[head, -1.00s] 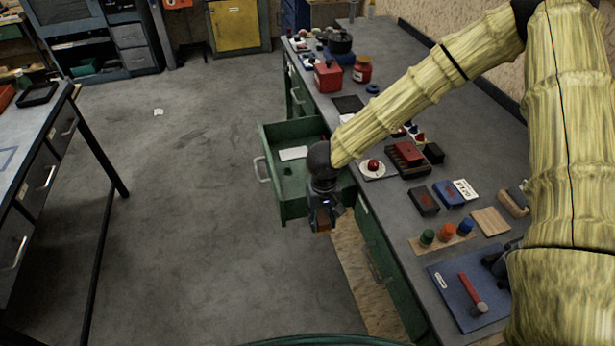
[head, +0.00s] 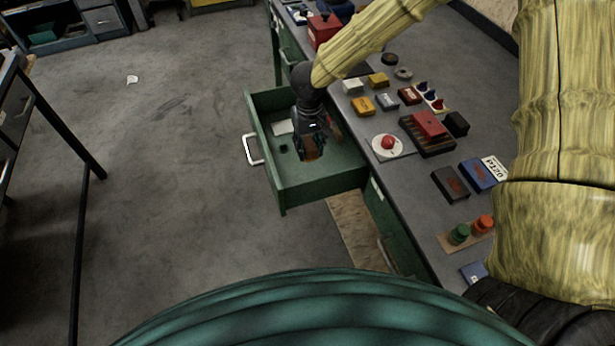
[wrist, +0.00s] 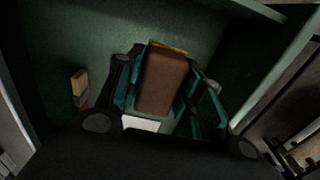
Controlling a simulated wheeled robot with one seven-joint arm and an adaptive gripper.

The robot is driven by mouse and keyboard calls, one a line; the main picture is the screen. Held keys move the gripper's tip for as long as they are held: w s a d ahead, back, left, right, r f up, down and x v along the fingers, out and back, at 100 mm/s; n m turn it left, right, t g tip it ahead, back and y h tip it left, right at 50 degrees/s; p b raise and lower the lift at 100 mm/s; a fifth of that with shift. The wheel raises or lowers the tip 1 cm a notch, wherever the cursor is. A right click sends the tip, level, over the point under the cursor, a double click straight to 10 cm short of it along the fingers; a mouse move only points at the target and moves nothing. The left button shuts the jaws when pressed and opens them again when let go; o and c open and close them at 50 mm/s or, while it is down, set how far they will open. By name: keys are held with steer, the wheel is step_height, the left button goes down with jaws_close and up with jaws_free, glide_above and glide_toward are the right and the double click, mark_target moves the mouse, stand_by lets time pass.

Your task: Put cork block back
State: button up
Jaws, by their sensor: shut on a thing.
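The brown cork block (wrist: 162,82) is held between the teal-edged fingers of my gripper (wrist: 160,95) in the wrist view. In the head view my gripper (head: 313,143) points down over the open green drawer (head: 318,186), with the block (head: 311,150) at its tip. The wrist view shows green drawer walls around and below the block. I cannot tell whether the block touches the drawer floor. My gripper hides part of the drawer's inside.
A white card (head: 283,127) and a small dark item (head: 284,147) lie in the drawer. The bench top (head: 405,188) beside it carries a red button on a white plate (head: 388,142), a red block on a dark tray (head: 429,124) and several small boxes.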

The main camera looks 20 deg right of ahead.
mark_target(308, 172)
steer(key=shift+w+d+f+b, duration=0.1)
steer(key=shift+w+f+b, duration=0.2)
steer(key=shift+w, duration=0.3)
steer(key=shift+f+p, duration=0.35)
steer(key=shift+f, duration=4.45)
steer(key=shift+f, duration=0.15)
steer(key=o, duration=1.1)
step_height(308, 172, up, 12)
steer(key=shift+r+b, duration=0.15)
steer(key=shift+b, duration=0.3)
